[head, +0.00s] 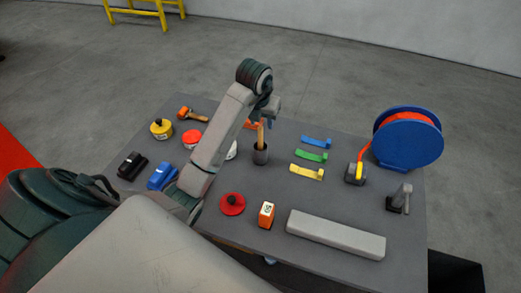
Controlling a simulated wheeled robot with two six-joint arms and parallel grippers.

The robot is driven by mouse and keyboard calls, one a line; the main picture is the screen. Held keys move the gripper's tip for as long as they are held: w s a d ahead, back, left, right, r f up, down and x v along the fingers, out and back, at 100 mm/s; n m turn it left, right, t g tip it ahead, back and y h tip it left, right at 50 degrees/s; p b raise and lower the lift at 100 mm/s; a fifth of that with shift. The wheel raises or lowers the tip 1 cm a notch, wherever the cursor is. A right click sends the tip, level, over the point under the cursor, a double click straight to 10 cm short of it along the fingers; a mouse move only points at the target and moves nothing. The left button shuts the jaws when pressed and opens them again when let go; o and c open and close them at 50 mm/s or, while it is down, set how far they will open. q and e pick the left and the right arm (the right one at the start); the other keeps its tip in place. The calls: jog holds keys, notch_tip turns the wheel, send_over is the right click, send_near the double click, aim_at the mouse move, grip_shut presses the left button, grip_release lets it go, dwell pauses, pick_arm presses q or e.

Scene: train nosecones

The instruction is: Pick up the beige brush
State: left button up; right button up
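A tan, beige-looking handle (260,134) stands upright in a dark grey cup (260,154) near the middle of the table; it may be the beige brush, but its bristles do not show. My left arm reaches in from the lower left, and its wrist is above the cup. My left gripper (269,112) points down close to the top of the handle. Its fingers are small and partly hidden, so I cannot tell whether they are open or touch the handle. My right gripper is not in view.
The grey table (325,205) also holds blue, green and yellow clips (310,156) right of the cup, a blue reel (408,138), a long grey block (335,234), an orange box (267,214) and a red disc (232,204). Several items lie left of my arm.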

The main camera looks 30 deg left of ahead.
aim_at(261, 134)
pick_arm(q)
jog(key=b+x, duration=0.2)
jog(key=x, duration=0.1)
jog(key=f+b, duration=0.3)
jog(key=shift+s+a, duration=0.1)
jog(key=shift+a, duration=0.2)
jog(key=shift+x, duration=1.05)
grip_shut()
